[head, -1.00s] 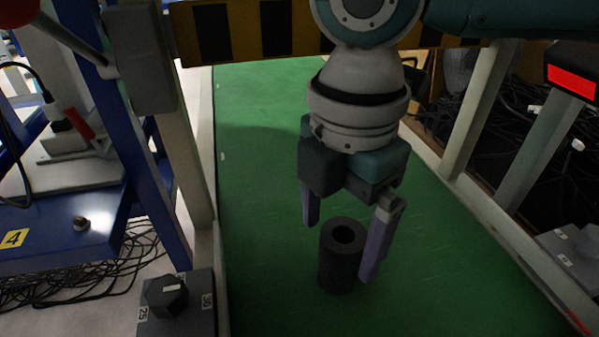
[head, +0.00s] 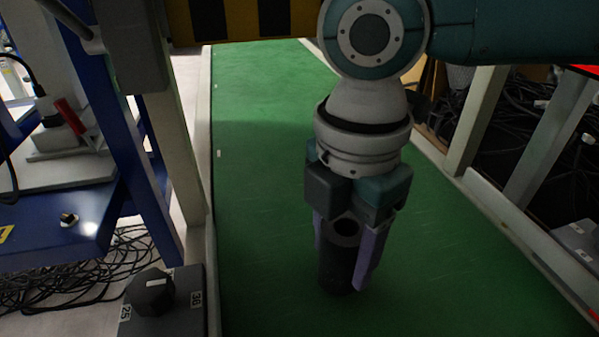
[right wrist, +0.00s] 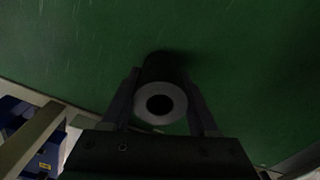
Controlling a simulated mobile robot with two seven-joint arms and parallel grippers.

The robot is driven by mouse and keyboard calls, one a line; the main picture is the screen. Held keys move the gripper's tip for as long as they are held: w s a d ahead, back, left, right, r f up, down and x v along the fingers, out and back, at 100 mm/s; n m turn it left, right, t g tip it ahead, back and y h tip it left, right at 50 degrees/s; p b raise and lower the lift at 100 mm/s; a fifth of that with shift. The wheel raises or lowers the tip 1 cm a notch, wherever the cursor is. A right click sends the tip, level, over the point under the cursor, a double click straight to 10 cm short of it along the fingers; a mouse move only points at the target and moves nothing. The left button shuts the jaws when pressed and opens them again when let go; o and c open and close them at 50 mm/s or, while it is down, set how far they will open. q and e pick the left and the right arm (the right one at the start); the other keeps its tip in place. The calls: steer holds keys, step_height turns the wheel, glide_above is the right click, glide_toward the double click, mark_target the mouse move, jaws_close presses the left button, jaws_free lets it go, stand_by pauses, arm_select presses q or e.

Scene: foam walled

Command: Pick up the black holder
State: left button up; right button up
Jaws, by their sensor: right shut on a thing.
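The black holder (head: 337,268) is a dark upright cylinder with a round hole in its top. It stands on the green surface in the lower middle of the head view. My right gripper (head: 343,262) comes down from above and is shut on it, with one purple finger on each side. In the right wrist view the holder (right wrist: 160,103) shows its ring-shaped top between the two fingers of the gripper (right wrist: 162,100). The far finger is partly hidden behind the holder in the head view. My left gripper is not in view.
The green surface (head: 262,170) is clear around the holder, with pale rails along both sides. A black-and-yellow striped beam (head: 240,20) crosses at the back. A blue bench (head: 60,215) stands at left, a box with a dark knob (head: 150,295) at lower left. Cables lie at both sides.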

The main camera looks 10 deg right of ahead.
jaws_close()
steer(key=shift+r, duration=0.1)
